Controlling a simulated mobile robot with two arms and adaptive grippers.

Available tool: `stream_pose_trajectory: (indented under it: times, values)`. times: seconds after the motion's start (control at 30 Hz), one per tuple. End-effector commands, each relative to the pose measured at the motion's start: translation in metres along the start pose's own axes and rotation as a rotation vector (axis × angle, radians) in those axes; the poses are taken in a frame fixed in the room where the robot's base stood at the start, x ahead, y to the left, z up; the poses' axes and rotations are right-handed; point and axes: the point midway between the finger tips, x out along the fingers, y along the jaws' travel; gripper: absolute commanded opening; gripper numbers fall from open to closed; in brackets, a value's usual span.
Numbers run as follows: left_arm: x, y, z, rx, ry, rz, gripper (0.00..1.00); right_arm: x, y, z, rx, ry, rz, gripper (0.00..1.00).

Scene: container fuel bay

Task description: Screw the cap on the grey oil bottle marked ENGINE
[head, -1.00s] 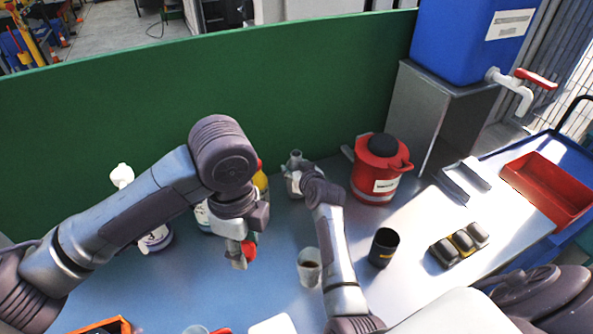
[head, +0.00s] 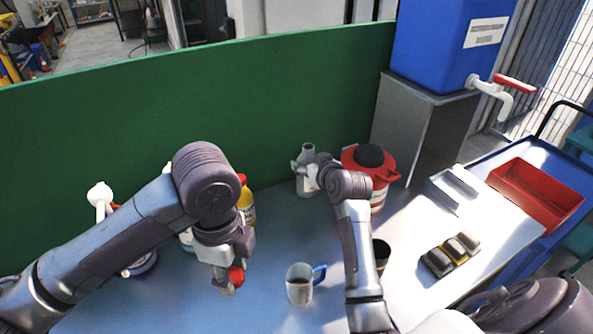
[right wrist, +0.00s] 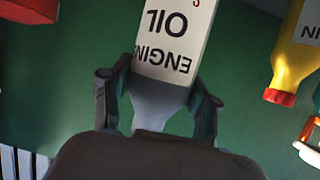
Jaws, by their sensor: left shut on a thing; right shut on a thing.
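The grey oil bottle (head: 306,153) is upright in the head view, its bare neck pointing up. My right gripper (head: 309,178) is shut around it. In the right wrist view the bottle (right wrist: 176,38) shows upside-down ENGINE OIL lettering, between the fingers of my right gripper (right wrist: 160,97). My left gripper (head: 226,285) is shut on a small red cap (head: 237,275), low over the bench to the left of the bottle and apart from it. Whether the bottle touches the bench is hard to tell.
A white mug with a blue handle (head: 299,289) stands between the arms. A red jug (head: 378,176) stands close right of the bottle. A yellow bottle (head: 246,203) is to its left. The green panel (head: 300,85) rises behind.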

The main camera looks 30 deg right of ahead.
Motion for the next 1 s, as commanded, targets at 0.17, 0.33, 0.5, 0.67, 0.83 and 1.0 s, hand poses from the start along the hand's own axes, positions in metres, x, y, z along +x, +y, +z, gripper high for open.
stream_pose_trajectory:
  times: [0.17, 0.33, 0.5, 0.67, 0.83, 1.0]
  values:
    - [0.005, 0.0, 0.0, 0.0, 0.0, 0.0, 0.25, -0.011, 0.016, -0.005, -0.001, 0.001, 0.003, 0.24]
    - [0.008, 0.0, 0.0, 0.0, 0.0, 0.0, 0.25, -0.02, 0.026, -0.01, -0.001, 0.001, 0.003, 0.24]
    - [0.01, 0.0, 0.0, 0.0, 0.0, 0.0, 0.25, -0.026, 0.032, -0.013, 0.0, 0.001, 0.002, 0.24]
    - [0.011, 0.0, 0.0, 0.0, 0.0, 0.0, 0.25, -0.029, 0.036, -0.015, 0.0, 0.001, 0.001, 0.24]
    - [0.011, 0.0, 0.0, 0.0, 0.0, 0.0, 0.25, -0.031, 0.038, -0.015, 0.001, 0.0, 0.001, 0.24]
    - [0.011, 0.0, 0.0, 0.0, 0.0, 0.0, 0.25, -0.032, 0.038, -0.016, 0.001, 0.0, 0.001, 0.24]
